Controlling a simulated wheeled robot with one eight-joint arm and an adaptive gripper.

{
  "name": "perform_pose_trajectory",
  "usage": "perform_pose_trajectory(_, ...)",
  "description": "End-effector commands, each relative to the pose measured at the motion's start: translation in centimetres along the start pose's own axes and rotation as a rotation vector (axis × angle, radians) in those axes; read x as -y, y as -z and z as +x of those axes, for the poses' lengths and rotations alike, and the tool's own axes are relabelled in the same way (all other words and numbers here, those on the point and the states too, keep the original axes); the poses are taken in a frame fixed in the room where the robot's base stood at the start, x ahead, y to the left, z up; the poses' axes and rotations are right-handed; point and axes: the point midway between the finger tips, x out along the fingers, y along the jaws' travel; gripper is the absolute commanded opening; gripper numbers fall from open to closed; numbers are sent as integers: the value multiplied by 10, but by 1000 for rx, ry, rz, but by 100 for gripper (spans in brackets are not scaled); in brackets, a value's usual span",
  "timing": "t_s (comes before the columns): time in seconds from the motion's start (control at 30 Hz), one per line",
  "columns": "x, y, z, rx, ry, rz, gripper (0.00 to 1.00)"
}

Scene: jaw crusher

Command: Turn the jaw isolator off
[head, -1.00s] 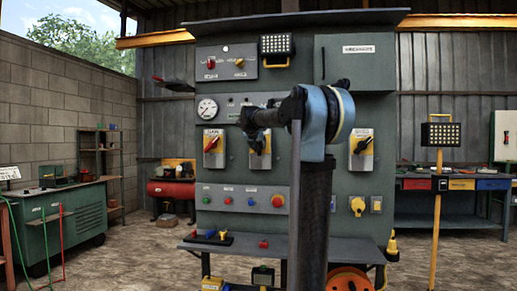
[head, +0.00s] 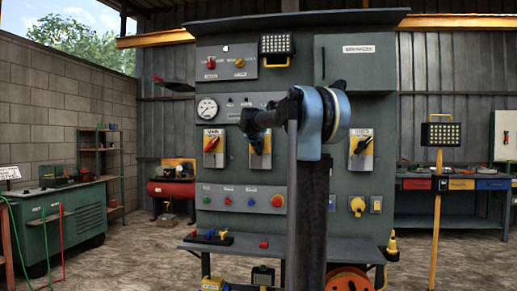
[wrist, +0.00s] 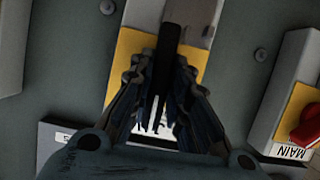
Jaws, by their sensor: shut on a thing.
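The middle isolator (head: 267,160) on the green panel is a pale box with a yellow plate. My gripper (head: 258,133) is in front of it and hides its upper part in the head view. In the wrist view my gripper's ribbed fingers (wrist: 163,88) are shut around the black handle (wrist: 173,35) of this isolator, in front of the yellow plate (wrist: 128,62). Its label is mostly covered by the fingers, so I cannot read its name. The handle's exact angle against the plate is hard to tell.
The red-handled MAIN isolator (head: 213,148) is close by on the left; it also shows in the wrist view (wrist: 300,125). A black-handled isolator (head: 361,149) is to the right. A gauge (head: 207,109), a button row (head: 240,200) and a shelf (head: 340,250) surround them.

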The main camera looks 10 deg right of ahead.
Motion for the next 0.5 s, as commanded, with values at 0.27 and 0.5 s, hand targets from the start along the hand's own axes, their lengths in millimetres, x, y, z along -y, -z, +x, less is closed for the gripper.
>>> perform_pose_trajectory(0.27,2,0,0,0,-48,-115,0)
perform_pose_trajectory(0.5,3,0,0,0,-123,-297,0)
